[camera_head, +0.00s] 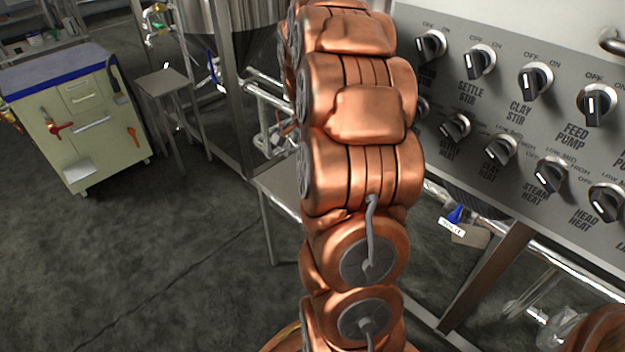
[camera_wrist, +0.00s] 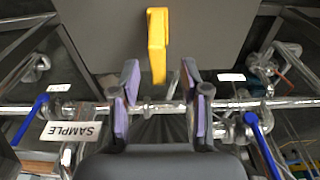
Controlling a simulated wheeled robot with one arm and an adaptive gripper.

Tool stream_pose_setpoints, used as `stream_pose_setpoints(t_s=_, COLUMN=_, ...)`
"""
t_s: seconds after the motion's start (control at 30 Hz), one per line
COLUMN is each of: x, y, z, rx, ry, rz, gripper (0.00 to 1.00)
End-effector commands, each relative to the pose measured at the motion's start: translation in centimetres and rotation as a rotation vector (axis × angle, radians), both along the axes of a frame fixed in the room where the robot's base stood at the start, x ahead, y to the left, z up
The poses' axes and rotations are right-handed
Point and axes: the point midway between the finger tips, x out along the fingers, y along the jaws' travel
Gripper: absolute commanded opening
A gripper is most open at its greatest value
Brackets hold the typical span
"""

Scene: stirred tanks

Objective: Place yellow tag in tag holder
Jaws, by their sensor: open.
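In the wrist view, a narrow yellow piece (camera_wrist: 157,42), which looks like the yellow tag, stands out against a grey surface at top centre. Its lower end tapers down between the tips of my gripper (camera_wrist: 160,72). The two fingers, with purple pads, are apart on either side of it. I see no contact between pads and tag. In the head view, my copper arm fills the middle, and the gripper and yellow tag are not visible there. I cannot make out the tag holder in either view.
A grey control panel (camera_head: 507,60) with several black knobs fills the right of the head view. Pipes (camera_wrist: 265,102) and blue valve handles (camera_wrist: 251,118) lie around the gripper, with a SAMPLE label (camera_wrist: 72,131) at left. A cart (camera_head: 75,120) and stool (camera_head: 163,82) stand at left.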

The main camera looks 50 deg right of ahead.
Motion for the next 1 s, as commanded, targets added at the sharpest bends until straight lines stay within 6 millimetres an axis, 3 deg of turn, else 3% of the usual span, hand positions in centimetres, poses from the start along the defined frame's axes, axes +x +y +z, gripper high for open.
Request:
stream_pose_setpoints(t_s=0.3, x=-0.2, y=0.1, z=-4.3, rx=0.000, ry=0.000, rz=0.001, gripper=0.46)
stream_pose_setpoints(t_s=0.57, x=-0.2, y=0.0, z=-4.4, rx=0.000, ry=0.000, rz=0.001, gripper=0.46)
stream_pose_setpoints(t_s=1.0, x=-0.2, y=0.0, z=-4.4, rx=0.000, ry=0.000, rz=0.001, gripper=0.01)
